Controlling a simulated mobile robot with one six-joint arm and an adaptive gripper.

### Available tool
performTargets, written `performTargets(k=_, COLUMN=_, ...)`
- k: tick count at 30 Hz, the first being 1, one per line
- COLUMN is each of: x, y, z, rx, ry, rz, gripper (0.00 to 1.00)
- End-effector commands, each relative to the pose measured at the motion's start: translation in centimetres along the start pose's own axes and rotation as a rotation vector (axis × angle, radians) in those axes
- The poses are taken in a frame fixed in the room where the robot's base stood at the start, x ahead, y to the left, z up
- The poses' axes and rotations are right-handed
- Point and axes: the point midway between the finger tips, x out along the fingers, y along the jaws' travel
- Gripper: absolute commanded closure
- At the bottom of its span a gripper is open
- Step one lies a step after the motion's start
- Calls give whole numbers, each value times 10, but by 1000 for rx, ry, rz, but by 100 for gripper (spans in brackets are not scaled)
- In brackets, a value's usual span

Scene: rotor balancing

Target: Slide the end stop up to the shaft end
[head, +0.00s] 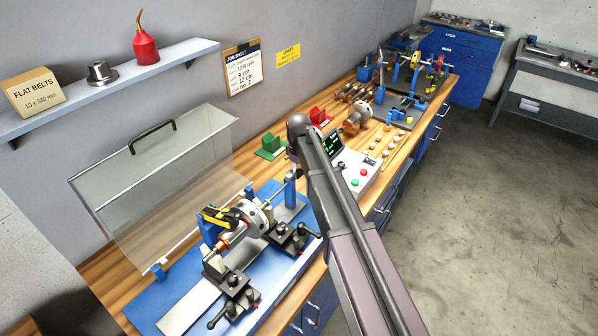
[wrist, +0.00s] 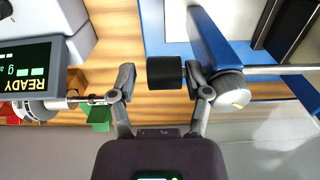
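The balancing rig sits on a blue base plate (head: 180,300), with a silver rotor (head: 252,219) on a shaft whose copper-coloured part (head: 224,243) shows. A blue upright (head: 290,192) with a thin rod stands at the rig's right end. It seems to be the end stop and appears as a blue part (wrist: 217,38) in the wrist view. There a black cylinder (wrist: 165,73) lies between the fingertips of my gripper (wrist: 162,82). The fingers are apart, with a visible gap on the left. The right finger is close to the blue part; contact is unclear.
A clear guard (head: 165,180) stands open behind the rig. A control box (head: 352,178) reading READY (wrist: 25,80) stands beside my gripper.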

Motion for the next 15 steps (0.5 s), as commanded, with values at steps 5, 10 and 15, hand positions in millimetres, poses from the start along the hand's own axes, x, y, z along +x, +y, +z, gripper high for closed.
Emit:
performTargets(k=5, x=0, y=-3, z=0, rx=-2, ry=1, rz=-5, gripper=26)
performTargets(k=10, x=0, y=-3, z=0, rx=-2, ry=1, rz=-6, gripper=26)
performTargets(k=15, x=0, y=0, z=-1, rx=-2, ry=1, rz=-6, gripper=26)
